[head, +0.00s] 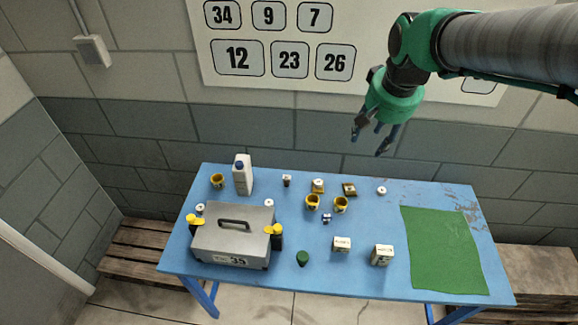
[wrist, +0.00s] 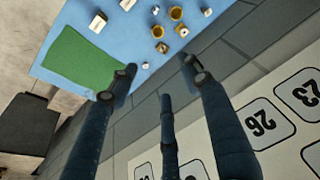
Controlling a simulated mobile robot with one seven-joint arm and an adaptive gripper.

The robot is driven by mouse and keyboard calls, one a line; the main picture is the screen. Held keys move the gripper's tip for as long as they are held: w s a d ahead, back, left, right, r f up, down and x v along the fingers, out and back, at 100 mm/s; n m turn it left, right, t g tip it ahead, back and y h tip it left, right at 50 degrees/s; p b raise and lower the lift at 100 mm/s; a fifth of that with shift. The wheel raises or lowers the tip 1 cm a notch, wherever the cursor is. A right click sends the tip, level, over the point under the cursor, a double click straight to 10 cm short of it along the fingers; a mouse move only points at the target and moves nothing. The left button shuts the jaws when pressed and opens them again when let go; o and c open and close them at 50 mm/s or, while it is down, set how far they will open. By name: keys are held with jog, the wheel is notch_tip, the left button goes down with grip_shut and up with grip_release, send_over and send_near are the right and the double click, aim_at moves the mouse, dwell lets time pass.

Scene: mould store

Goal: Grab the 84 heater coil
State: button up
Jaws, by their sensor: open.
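I cannot read the number 84 on anything, so I cannot tell which thing is the 84 heater coil. Two yellow ring-shaped pieces, a left one (head: 312,202) and a right one (head: 340,204), stand mid-table; both also show in the wrist view. A third yellow piece (head: 217,181) stands at the back left. Behind the pair are two small tan blocks with pale tops, one (head: 318,186) and another (head: 349,189). My gripper (head: 372,138) is open and empty, high above the table's back edge near the wall. Its fingers also show in the wrist view (wrist: 160,80).
The blue table (head: 300,277) holds a grey toolbox marked 39 (head: 231,246), a white bottle (head: 242,175), a green-topped piece (head: 302,258), two white boxes (head: 342,244) (head: 381,255) and several small white pieces. A green mat (head: 442,250) lies bare at right. Wooden benches flank the table.

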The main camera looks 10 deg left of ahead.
jog(key=w+a+f+g+p, duration=0.1)
jog(key=w+a+f, duration=0.2)
jog(key=w, duration=0.2)
jog(key=w+a+f+p, duration=0.1)
jog(key=w+a+f, duration=0.15)
jog(key=w, duration=0.35)
jog(key=g+p, duration=0.3)
jog(key=p, duration=0.1)
send_over(287, 176)
notch_tip(287, 176, down, 29)
jog(key=shift+f+h, duration=0.15)
jog(key=shift+h, duration=0.15)
jog(key=shift+f, duration=0.1)
jog(key=shift+f, duration=4.2)
jog(key=shift+f, duration=0.1)
jog(key=shift+f, duration=2.5)
